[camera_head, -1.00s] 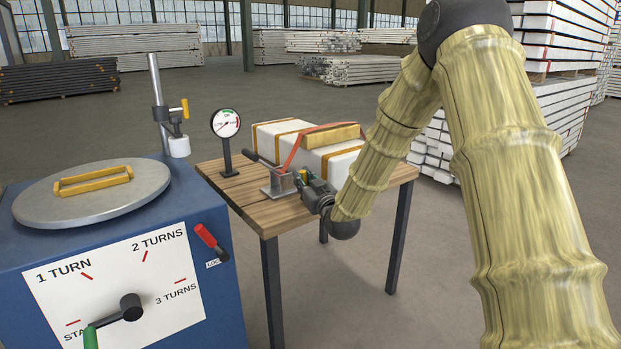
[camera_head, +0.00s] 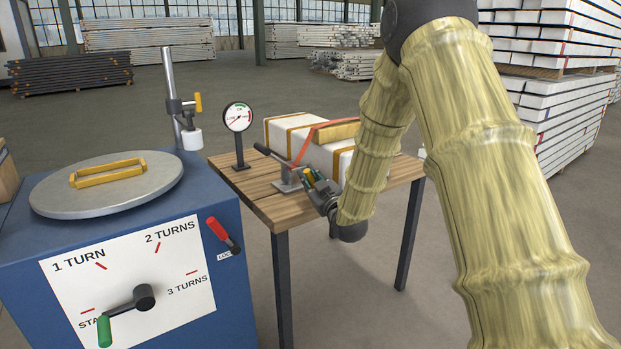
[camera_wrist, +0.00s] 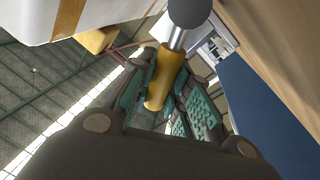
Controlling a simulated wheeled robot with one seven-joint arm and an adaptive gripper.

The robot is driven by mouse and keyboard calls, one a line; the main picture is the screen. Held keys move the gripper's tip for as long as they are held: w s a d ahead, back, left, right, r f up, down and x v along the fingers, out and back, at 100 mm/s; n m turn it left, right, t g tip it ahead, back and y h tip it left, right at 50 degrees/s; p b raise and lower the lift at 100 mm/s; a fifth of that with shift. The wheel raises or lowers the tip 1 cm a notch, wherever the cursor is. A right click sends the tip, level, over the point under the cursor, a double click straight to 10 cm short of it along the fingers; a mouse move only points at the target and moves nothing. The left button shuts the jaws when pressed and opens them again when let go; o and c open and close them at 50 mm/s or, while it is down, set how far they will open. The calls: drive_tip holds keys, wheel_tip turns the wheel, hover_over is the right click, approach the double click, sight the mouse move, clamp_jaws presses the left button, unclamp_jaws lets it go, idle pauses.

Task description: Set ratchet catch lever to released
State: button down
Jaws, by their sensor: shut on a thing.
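The ratchet (camera_head: 288,180) is a grey metal bracket on the wooden table, with an orange strap (camera_head: 304,148) running from it over the white packs. A black-handled bar (camera_head: 263,149) sticks out from it to the upper left. My gripper (camera_head: 311,181) is at the ratchet's right side. In the wrist view, my gripper (camera_wrist: 166,88) is shut around a yellow handle (camera_wrist: 160,82) on a metal shaft (camera_wrist: 174,38); this looks like the catch lever. The fingers hide part of the handle. The lever's exact angle cannot be told.
A round gauge (camera_head: 238,117) stands behind the ratchet. White packs (camera_head: 288,132) fill the table's back right. A blue cabinet (camera_head: 225,290) with a turn dial, a red lever (camera_head: 218,228) and a round lid (camera_head: 60,195) stands at left.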

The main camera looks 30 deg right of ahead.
drive_tip(key=c, duration=1.3)
unclamp_jaws()
drive_tip(key=shift+s, duration=0.15)
drive_tip(key=s, duration=0.4)
drive_tip(key=s+f, duration=0.1)
drive_tip(key=s, duration=0.2)
drive_tip(key=s+f, duration=0.1)
drive_tip(key=s, duration=0.3)
drive_tip(key=shift+s, duration=0.35)
